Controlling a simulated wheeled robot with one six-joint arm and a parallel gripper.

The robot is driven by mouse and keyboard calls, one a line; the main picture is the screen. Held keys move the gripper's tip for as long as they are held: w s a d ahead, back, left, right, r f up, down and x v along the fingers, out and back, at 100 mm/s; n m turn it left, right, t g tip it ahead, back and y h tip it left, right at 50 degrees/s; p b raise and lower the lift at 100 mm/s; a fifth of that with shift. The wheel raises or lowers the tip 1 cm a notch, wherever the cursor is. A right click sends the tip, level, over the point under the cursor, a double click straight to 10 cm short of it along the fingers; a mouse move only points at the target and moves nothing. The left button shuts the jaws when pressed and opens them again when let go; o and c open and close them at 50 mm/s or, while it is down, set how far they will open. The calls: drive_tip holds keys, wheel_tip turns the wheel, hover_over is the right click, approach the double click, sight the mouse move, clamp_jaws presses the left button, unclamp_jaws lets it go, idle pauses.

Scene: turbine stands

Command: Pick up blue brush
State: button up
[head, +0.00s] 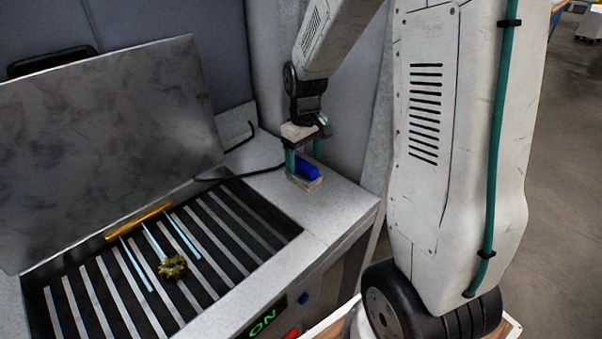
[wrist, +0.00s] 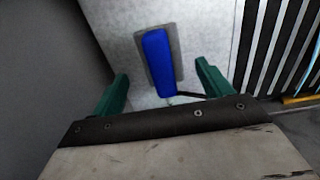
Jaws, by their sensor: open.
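The blue brush (head: 308,170) lies on the light grey top of the stand, to the right of the slatted bed in the head view. In the wrist view the blue brush (wrist: 157,58) is a long rounded blue block over a grey base, between and beyond the two green fingers. My gripper (head: 303,160) is at the brush in the head view, pointing down, and hides part of it. In the wrist view my gripper (wrist: 162,85) is open, with a finger on either side of the brush's line and a gap to each. I cannot tell the height between fingertips and brush.
The slatted bed (head: 235,238) holds a gold gear-like part (head: 173,267) and thin pale blue strips (head: 183,235). A raised grey metal lid (head: 110,140) stands behind it. A black cable (head: 240,174) runs near the brush. A grey wall rises behind.

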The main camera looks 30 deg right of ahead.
sight(303, 162)
wheel_tip(303, 162, down, 4)
drive_tip(key=shift+a+f, duration=0.1)
drive_tip(key=shift+f, duration=0.1)
drive_tip(key=c, duration=1.1)
drive_tip(key=shift+c, duration=0.2)
drive_tip(key=shift+r, duration=0.1)
